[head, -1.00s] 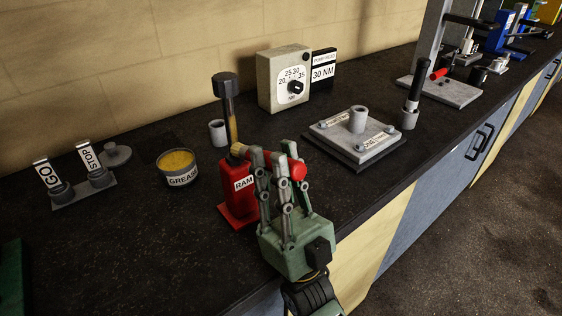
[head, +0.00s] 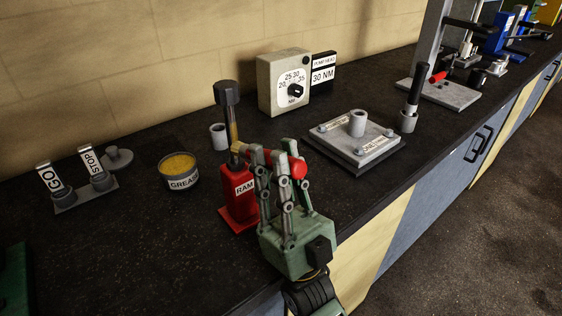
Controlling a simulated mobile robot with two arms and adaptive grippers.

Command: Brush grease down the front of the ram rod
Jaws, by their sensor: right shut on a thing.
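The red ram (head: 239,202), marked RAM, stands upright on the bench. My right gripper (head: 272,153) is shut on the red handle of a brush (head: 299,168), held roughly level. The brush's pale tip is at the lower part of the rod, in front of it; I cannot tell whether it touches. The fingers hide part of the handle and the ram's right side. An open grease tin (head: 183,183) with yellow grease stands left of the ram. My left gripper is not in view.
A grey cup (head: 218,136) stands behind the ram. A torque dial box (head: 284,83) is at the wall. A plate with a grey tube (head: 354,142) is to the right. GO and STOP pedals (head: 77,188) and a grey lid (head: 117,158) are to the left.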

